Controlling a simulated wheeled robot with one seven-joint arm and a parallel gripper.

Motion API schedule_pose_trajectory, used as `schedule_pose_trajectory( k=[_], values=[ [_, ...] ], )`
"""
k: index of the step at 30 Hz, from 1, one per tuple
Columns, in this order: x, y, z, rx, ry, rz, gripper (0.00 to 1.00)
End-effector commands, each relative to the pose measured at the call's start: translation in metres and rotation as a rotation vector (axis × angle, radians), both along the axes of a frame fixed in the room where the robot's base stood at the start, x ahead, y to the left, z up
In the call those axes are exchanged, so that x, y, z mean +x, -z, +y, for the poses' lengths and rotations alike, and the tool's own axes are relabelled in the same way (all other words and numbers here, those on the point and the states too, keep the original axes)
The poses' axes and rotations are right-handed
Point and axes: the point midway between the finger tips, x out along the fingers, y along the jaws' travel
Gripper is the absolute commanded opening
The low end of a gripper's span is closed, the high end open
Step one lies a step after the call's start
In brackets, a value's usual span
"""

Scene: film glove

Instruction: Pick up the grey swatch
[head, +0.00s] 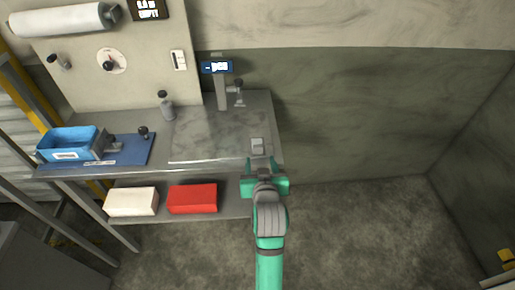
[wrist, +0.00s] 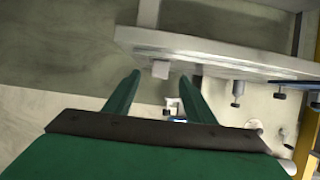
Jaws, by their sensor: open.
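The grey swatch (head: 257,145) is a small light grey square near the front right corner of the metal bench top. In the wrist view the small pale grey block (wrist: 160,69) at the bench edge appears to be the same swatch. My gripper (head: 261,163) is green, open and empty, just on the near side of the swatch. In the wrist view my gripper's (wrist: 159,76) two fingertips are spread, with the swatch seen between and slightly beyond them. I cannot tell the remaining distance.
The bench top (head: 205,125) carries a post with a small display (head: 217,67), a dark-knobbed fitting (head: 166,106) and a blue bin (head: 70,143) on a blue mat (head: 128,153). White (head: 131,201) and red (head: 192,199) boxes lie on the lower shelf. Floor at right is free.

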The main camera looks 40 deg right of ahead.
Motion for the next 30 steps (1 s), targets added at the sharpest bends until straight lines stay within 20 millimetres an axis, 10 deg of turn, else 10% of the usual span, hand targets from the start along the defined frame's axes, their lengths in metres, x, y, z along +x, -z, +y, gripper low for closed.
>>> schedule_pose_trajectory(
  k=[30],
  values=[
    [0.06, 0.026, -0.035, -0.001, -0.006, 0.0, 0.4]
  ],
)
